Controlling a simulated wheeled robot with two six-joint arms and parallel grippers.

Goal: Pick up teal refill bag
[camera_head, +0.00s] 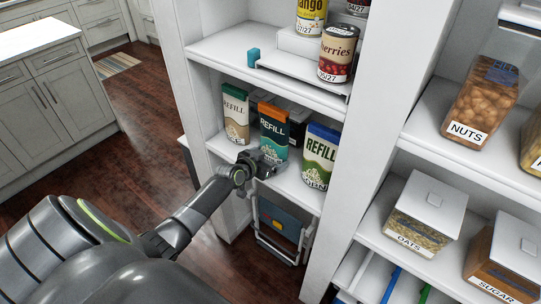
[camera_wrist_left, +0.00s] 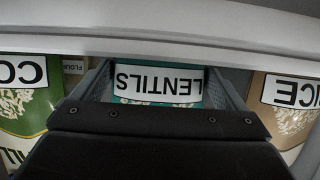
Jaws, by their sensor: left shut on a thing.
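The teal refill bag (camera_head: 274,133) with an orange top stands upright on the middle shelf in the head view, between two other refill bags. In the left wrist view the teal bag (camera_wrist_left: 204,98) shows an upside-down LENTILS label between the fingers. My left gripper (camera_head: 268,160) is at the lower front of the bag and is shut on it, one finger on each side. My right gripper is not in view.
A beige refill bag (camera_head: 236,114) with a green top stands left of the teal bag, and a green-and-white one (camera_head: 319,156) with a blue top stands right. Dark containers (camera_head: 296,120) sit behind.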

